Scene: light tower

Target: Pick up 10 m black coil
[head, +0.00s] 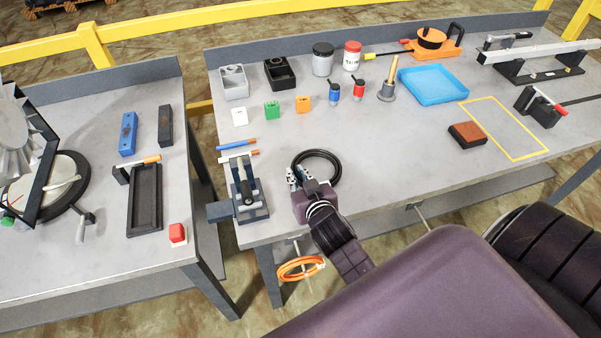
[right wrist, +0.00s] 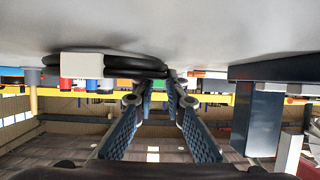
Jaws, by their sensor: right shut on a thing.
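The black coil (head: 337,172) is a ring of black cable at the front part of the right table. My right gripper (head: 299,176) is shut on its left side in the head view. In the right wrist view the black coil (right wrist: 122,62) lies flat along the pale table surface, with a white tag on it. Its near end is between the fingertips of my right gripper (right wrist: 172,76). I cannot tell if the coil is touching the table or slightly above it. My left gripper is not in view.
A grey clamp fixture (head: 247,192) stands just left of my right gripper. An orange coil (head: 301,269) hangs below the table's front edge. Cups, small blocks and a blue tray (head: 433,83) are farther back. The tabletop right of the black coil is clear up to a brown block (head: 467,134).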

